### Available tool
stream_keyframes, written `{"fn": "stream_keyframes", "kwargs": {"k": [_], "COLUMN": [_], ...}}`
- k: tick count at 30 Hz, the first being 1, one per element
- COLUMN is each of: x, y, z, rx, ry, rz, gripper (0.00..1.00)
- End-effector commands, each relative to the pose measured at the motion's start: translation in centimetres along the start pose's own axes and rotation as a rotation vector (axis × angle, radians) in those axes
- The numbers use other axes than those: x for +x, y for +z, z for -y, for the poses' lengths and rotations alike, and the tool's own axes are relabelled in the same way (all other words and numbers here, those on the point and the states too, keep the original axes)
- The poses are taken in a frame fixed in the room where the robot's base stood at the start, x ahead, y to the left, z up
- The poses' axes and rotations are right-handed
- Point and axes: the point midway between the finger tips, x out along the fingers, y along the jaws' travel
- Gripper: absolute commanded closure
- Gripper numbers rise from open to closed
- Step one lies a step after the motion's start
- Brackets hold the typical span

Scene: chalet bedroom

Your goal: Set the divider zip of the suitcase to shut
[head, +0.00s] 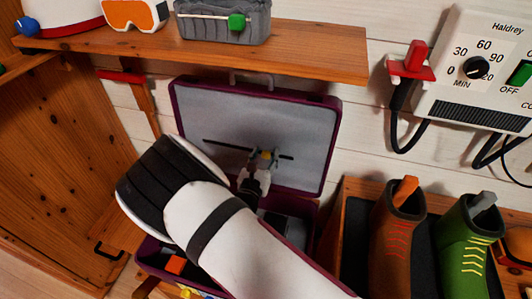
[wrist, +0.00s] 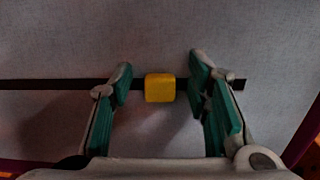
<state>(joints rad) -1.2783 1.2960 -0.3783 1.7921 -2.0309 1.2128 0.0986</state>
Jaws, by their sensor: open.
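The purple suitcase (head: 333,150) stands open, its lid upright with a grey divider panel (head: 215,108) inside it. A dark zip track runs across the panel; it also shows in the wrist view (wrist: 50,85). The yellow zip pull (wrist: 160,88) sits on this track, right of the track's middle in the wrist view. My gripper (wrist: 159,78) is open, with one green-padded finger on each side of the pull and a visible gap on both sides. In the head view my gripper (head: 260,165) is at the panel and largely hides the pull.
Brown (head: 395,235) and green (head: 465,250) boots stand at the right, below a wall-mounted control box (head: 475,70). My arm covers much of the suitcase's base.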

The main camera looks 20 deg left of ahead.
Motion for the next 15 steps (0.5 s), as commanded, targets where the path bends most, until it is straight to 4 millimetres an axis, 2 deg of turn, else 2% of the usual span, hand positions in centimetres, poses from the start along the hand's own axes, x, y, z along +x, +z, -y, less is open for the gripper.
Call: {"fn": "stream_keyframes", "kwargs": {"k": [4, 12, 14, 15], "x": [0.76, 0.87, 0.87, 0.86], "y": [0.01, 0.02, 0.02, 0.02], "z": [-0.02, -0.01, -0.01, -0.01], "rx": [-0.001, -0.001, -0.001, -0.001], "ry": [0.001, 0.001, 0.001, 0.001], "rz": [0.000, 0.000, 0.000, 0.000], "gripper": [0.57, 0.57, 0.68, 0.77]}}
